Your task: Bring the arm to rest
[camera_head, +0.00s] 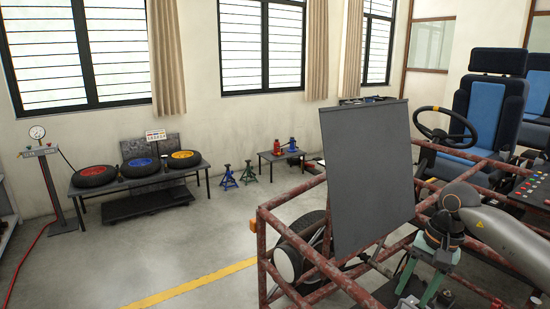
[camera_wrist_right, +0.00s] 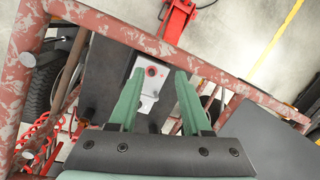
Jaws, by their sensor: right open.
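My right arm (camera_head: 497,236) reaches in from the right over the red tubular kart frame (camera_head: 318,268). My right gripper (camera_head: 419,284) points down inside the frame, with its green fingers apart. In the right wrist view the same gripper (camera_wrist_right: 157,92) is open, with nothing held between the fingers. A pale metal plate with a red round part (camera_wrist_right: 151,72) shows beyond the gap between the fingertips; I cannot tell how far below it lies. My left arm and gripper are not in view.
A dark upright panel (camera_head: 365,170) stands at the frame, left of my right arm. A steering wheel (camera_head: 445,126) and blue seat (camera_head: 480,112) are behind. Frame tubes (camera_wrist_right: 170,48) surround the gripper. A bench with tyres (camera_head: 142,167) stands far left; the floor before it is mostly clear.

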